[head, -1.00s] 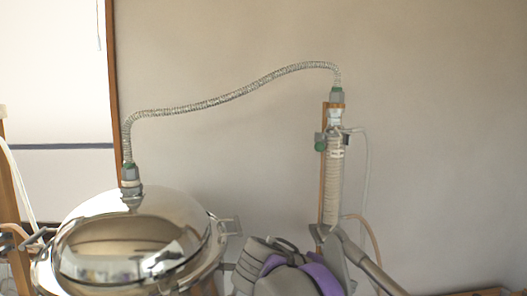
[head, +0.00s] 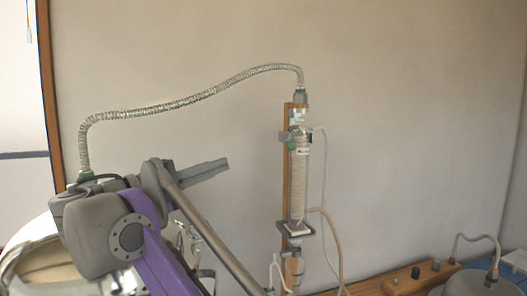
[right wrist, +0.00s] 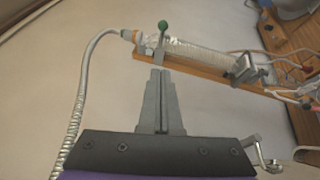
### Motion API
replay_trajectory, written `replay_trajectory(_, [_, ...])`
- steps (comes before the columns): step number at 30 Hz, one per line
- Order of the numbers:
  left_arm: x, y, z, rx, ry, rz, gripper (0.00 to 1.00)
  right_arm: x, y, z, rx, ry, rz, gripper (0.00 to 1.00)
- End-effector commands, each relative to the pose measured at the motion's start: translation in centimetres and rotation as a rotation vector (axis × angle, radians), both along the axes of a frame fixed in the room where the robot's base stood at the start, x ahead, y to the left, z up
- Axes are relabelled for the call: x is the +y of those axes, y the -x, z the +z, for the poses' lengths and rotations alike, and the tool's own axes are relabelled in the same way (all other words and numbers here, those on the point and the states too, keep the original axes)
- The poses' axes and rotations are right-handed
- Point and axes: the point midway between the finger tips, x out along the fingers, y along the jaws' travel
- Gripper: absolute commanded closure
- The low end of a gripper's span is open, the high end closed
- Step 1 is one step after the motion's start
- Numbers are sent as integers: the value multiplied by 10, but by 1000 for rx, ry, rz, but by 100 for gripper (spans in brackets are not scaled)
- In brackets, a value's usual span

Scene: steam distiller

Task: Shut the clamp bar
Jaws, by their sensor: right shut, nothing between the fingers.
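A short grey bar with a green knob, which looks like the clamp bar, stands out from the upper end of the ribbed condenser (head: 299,185). Its green knob (head: 291,145) shows in the head view, and the bar (right wrist: 161,45) in the right wrist view. The bar seems to stick out across the condenser; its exact angle is unclear. My right gripper (head: 224,164) is shut and empty, left of the condenser in the head view. My left gripper is out of view.
The condenser is mounted on an upright wooden board (head: 287,115). A ribbed hose (head: 190,98) arches from it to the steel vessel (head: 40,262), mostly hidden by my arm. Thin tubes (head: 327,225) hang right of the condenser. A wooden shelf (head: 405,283) stands lower right.

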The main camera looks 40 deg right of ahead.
Motion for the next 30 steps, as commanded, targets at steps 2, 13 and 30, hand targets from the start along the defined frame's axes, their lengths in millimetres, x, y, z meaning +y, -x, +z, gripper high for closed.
replay_trajectory(2, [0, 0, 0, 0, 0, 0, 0, 0, 0, 0, 0, -1, 0, 100])
replay_trajectory(13, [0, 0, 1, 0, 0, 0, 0, -22, -3, 2, 1, -1, -4, 100])
replay_trajectory(30, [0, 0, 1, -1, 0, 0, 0, -121, 2, 17, 1, -3, -3, 100])
